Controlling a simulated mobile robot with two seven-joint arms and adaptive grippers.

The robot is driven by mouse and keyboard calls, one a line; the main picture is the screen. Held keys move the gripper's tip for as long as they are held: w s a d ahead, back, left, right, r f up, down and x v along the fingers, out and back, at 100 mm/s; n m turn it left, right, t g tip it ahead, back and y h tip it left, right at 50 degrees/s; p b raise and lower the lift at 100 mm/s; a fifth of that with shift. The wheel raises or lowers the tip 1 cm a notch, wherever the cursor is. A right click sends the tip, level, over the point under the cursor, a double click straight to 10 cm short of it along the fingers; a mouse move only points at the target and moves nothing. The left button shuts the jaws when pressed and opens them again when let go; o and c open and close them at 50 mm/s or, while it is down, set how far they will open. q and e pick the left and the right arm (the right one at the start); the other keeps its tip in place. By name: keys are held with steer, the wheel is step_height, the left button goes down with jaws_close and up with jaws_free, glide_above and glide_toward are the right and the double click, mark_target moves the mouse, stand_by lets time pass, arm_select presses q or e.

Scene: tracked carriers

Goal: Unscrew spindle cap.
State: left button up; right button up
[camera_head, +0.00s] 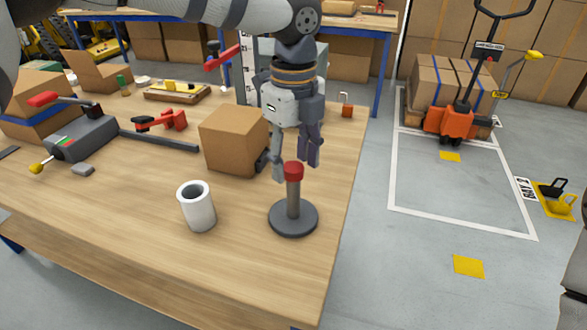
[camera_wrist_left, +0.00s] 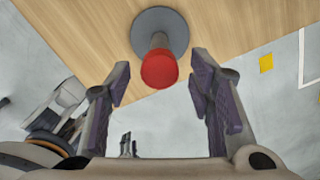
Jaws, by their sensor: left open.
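The red spindle cap (camera_head: 293,171) sits on top of a grey upright spindle (camera_head: 293,199) with a round dark base (camera_head: 292,221) on the wooden table. My left gripper (camera_head: 297,172) points down just by the cap, with its fingers apart and nothing between them. In the left wrist view the cap (camera_wrist_left: 159,69) lies ahead of the open fingertips (camera_wrist_left: 159,75), roughly midway between them, and I see no contact.
A white hollow cylinder (camera_head: 197,206) stands left of the spindle on the table (camera_head: 150,250). A cardboard box (camera_head: 233,139) stands behind it, close to my left gripper. A red padlock (camera_head: 346,106) is at the back right. The table's right edge is near the spindle base.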

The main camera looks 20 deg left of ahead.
arm_select(q)
steer(key=m, duration=0.3)
steer(key=shift+m, duration=0.3)
steer(key=m, duration=1)
steer(key=c, duration=1.1)
steer(key=n, duration=0.4)
steer(key=shift+n, duration=0.4)
steer(key=n, duration=0.2)
steer(key=shift+n, duration=1.4)
